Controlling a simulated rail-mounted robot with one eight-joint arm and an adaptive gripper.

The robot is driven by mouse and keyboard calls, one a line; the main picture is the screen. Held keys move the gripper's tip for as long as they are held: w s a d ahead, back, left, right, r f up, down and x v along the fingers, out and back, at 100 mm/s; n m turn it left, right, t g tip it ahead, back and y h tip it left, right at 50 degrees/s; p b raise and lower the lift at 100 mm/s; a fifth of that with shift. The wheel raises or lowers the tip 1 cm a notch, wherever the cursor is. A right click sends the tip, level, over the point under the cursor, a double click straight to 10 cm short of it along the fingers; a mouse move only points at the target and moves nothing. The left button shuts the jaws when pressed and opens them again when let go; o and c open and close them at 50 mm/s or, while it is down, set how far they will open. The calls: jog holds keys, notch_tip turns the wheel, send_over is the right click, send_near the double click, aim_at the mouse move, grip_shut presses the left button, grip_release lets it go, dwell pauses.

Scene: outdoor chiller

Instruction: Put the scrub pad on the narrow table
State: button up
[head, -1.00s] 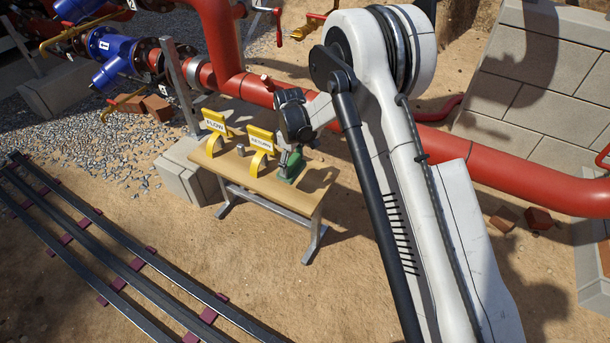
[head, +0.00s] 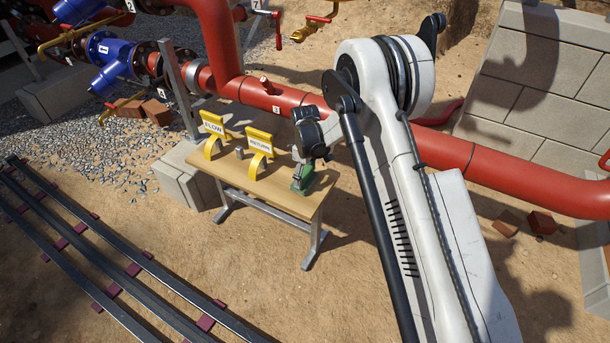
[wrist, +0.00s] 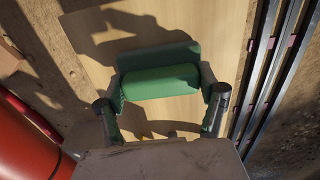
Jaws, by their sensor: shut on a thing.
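The green scrub pad (head: 304,179) is at the right part of the narrow wooden table (head: 262,190) in the head view. In the wrist view the pad (wrist: 160,84) shows a rounded lighter front part and a darker block behind it. My gripper (head: 301,168) is shut on the pad, with one finger at each end of it; the fingers also show in the wrist view (wrist: 161,90). The pale tabletop (wrist: 215,40) lies behind the pad in that view. I cannot tell whether the pad touches the tabletop or is slightly above it.
Two yellow signed stands (head: 213,133) (head: 260,150) and a small grey piece (head: 239,153) stand on the table's left half. A red pipe (head: 265,97) runs behind the table. Rails (head: 110,255) cross the ground at the front left. Sandy ground is clear in front.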

aim_at(305, 172)
jog(key=shift+f, duration=0.25)
jog(key=o, duration=1.1)
jog(key=shift+r, duration=0.1)
notch_tip(305, 172, up, 12)
jog(key=p, duration=0.3)
jog(key=shift+r+p, duration=0.2)
jog(key=shift+p, duration=0.15)
